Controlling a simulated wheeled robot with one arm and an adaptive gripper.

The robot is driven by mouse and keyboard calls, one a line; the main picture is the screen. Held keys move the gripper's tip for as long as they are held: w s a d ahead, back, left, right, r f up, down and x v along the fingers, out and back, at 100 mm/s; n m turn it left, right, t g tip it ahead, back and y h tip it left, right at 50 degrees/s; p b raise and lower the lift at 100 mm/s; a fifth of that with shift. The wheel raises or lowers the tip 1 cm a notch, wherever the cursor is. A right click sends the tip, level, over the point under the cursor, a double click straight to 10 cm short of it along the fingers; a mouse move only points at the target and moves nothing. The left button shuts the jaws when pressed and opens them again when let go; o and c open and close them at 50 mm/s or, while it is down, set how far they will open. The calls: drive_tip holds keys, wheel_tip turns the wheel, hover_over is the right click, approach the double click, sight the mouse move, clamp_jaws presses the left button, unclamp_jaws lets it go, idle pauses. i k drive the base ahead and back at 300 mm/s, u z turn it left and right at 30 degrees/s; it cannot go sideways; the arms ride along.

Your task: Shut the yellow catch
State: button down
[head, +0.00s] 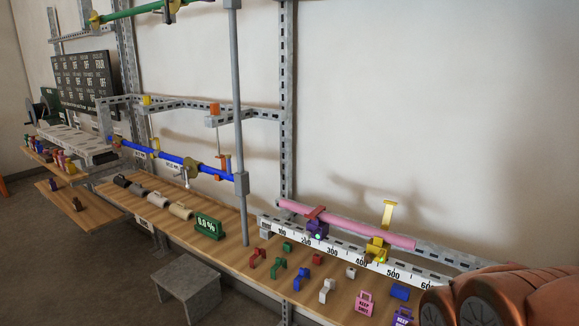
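A pink pipe (345,224) lies along a white numbered ruler rail (335,251) at the front right of the wooden bench. A yellow catch (388,214) stands upright beside the pipe, its flat arm raised, above a yellow clamp base (377,247) with a small green light. To its left, a red catch (315,213) lies across the pipe over a purple clamp base (317,229), which also has a green light. My gripper is not in view; only reddish-brown links of my arm show at the bottom right, apart from the yellow catch in the picture.
Several small coloured clips and a green display sign (208,226) stand on the bench (236,262). A grey upright post (240,130) and a blue pipe (205,170) are at left. The wall space above the yellow catch is clear.

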sight(388, 209)
drive_tip(key=u, duration=0.4)
drive_tip(key=k, duration=0.5)
drive_tip(key=u, duration=1)
drive_tip(key=i, duration=1.2)
drive_tip(key=z, duration=1.3)
drive_tip(key=i, duration=0.55)
drive_tip(key=z, duration=0.55)
